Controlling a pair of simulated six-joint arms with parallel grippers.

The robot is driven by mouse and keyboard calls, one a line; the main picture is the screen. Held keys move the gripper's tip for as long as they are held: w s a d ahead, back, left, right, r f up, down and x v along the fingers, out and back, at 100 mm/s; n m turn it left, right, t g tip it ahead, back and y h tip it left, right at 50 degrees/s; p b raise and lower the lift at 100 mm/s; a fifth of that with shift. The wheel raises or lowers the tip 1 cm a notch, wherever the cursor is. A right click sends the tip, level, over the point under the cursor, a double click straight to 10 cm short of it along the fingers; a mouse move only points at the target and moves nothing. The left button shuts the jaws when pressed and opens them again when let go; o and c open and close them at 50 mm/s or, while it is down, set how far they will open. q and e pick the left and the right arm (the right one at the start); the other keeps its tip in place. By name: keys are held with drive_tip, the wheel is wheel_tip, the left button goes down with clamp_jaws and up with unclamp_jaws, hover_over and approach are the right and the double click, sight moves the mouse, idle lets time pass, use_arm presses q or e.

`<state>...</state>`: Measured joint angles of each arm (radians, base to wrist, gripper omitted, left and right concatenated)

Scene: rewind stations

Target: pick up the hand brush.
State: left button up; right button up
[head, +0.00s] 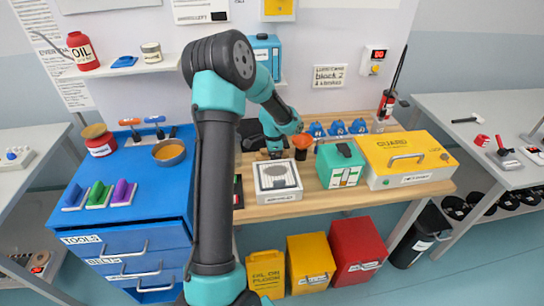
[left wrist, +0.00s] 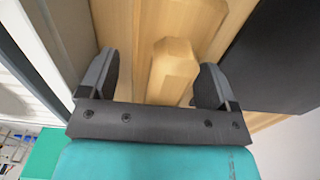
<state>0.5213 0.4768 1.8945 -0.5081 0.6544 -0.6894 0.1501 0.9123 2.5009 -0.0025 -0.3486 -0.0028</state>
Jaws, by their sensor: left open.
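My left gripper (head: 272,153) is low over the back of the wooden bench, left of an orange-topped dark container, and partly hidden by my own arm. In the left wrist view my left gripper (left wrist: 165,85) is open, with its two dark fingers spread apart. A pale wooden piece with bevelled edges, which looks like the hand brush handle (left wrist: 172,68), lies between the fingers with gaps on both sides. Its bristles do not show. I cannot make out the brush in the head view. My right gripper is not in view.
A white box (head: 278,196), a green case (head: 341,152) and a yellow guard box (head: 408,166) stand on the bench (head: 315,203). The orange-topped container (head: 303,143) is close to the gripper. Blue items (head: 337,128) line the back.

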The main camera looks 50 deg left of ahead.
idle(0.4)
use_arm(q)
drive_tip(key=c, duration=1.1)
